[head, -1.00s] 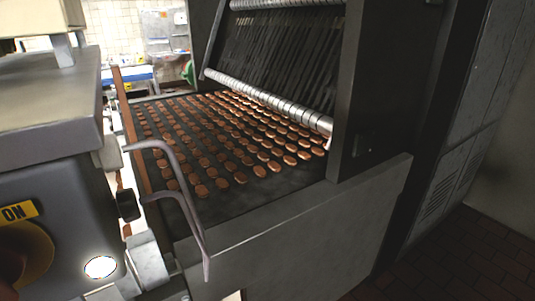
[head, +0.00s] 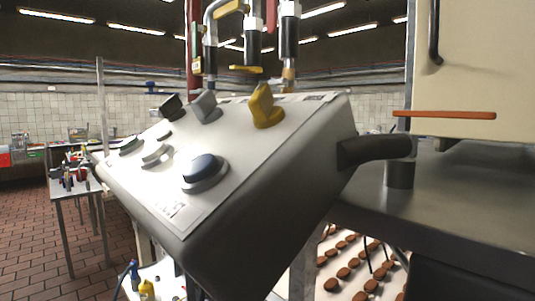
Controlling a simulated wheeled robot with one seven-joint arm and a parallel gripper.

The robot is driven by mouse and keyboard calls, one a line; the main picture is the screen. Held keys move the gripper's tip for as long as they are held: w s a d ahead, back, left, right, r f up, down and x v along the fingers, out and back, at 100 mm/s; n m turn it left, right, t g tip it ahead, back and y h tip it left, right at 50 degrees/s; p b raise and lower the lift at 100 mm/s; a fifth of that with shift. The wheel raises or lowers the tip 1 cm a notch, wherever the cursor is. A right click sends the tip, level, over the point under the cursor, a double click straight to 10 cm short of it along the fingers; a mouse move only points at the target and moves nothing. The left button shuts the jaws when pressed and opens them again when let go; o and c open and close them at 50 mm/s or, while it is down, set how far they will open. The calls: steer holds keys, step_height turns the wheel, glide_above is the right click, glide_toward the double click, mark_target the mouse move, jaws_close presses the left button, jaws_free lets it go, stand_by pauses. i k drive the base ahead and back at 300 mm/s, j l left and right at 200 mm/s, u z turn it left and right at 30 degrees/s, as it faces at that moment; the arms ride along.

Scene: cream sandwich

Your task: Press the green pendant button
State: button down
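A tilted control box (head: 275,185) with a pale sloping face fills the middle of the head view. A large round blue button (head: 203,168) is on the face. A smaller dark, greenish-grey button (head: 131,146) is near its left edge; the glare makes its colour hard to tell. Pale buttons (head: 155,153) lie between them. A black knob (head: 171,106), a grey knob (head: 206,106) and a yellow knob (head: 265,106) stand along the upper edge. I see no clearly green button. My gripper is not in view.
A dark arm (head: 375,150) joins the box to a grey metal surface (head: 470,190) at right. Brown biscuits (head: 350,272) lie below. Pipes with yellow handles rise behind the box. A cluttered table (head: 75,186) stands at left, with open brick floor (head: 35,235) near it.

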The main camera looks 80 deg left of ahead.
mark_target(129, 142)
steer(key=k+j+u, duration=0.15)
steer(key=k+j, duration=0.15)
steer(key=k+j+u, duration=0.2)
steer(key=j, duration=0.3)
steer(key=u, duration=1.2)
steer(key=k+j, duration=0.05)
